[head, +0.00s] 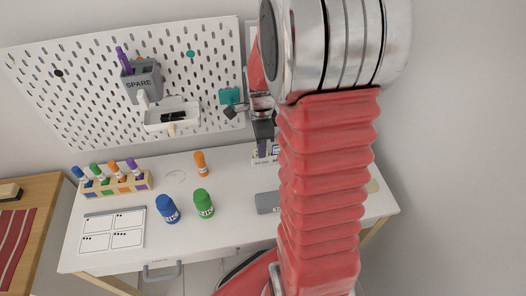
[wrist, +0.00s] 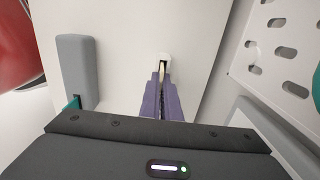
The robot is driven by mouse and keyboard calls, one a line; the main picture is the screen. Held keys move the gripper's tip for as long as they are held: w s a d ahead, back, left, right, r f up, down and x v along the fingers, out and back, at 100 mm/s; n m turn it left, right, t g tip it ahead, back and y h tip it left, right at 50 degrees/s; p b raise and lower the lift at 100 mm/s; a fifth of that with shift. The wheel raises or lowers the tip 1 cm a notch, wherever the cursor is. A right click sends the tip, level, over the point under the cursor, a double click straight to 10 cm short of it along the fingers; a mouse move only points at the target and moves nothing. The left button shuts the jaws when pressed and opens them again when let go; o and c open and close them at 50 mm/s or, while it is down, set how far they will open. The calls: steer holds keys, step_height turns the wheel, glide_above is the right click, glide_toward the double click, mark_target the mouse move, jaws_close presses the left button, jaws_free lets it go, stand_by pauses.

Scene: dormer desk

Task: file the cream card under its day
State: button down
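My gripper (head: 263,147) points down over the back of the desk, its purple fingers close together. In the wrist view the fingers (wrist: 162,88) are nearly shut, with a thin pale cream edge between their tips. This looks like the cream card (wrist: 163,69) seen edge-on; its face and any mark on it are hidden. Just below the fingers in the head view is a small white holder (head: 262,160) with dark lettering, too small to read. My arm hides its right part. I cannot tell whether the card touches the holder.
A grey block (head: 267,203) lies in front, also in the wrist view (wrist: 78,70). A marker rack (head: 112,187) and white board (head: 112,230) are farther left. The pegboard (head: 95,80) rises behind.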

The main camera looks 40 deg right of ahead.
steer(key=shift+r, duration=0.15)
step_height(320, 180, up, 7)
steer(key=shift+f, duration=0.1)
steer(key=s+a, duration=0.4)
steer(key=s, duration=0.4)
steer(key=s+a, duration=0.3)
steer(key=s, duration=0.5)
steer(key=shift+a, duration=0.4)
steer(key=shift+s, duration=0.1)
stand_by(0.3)
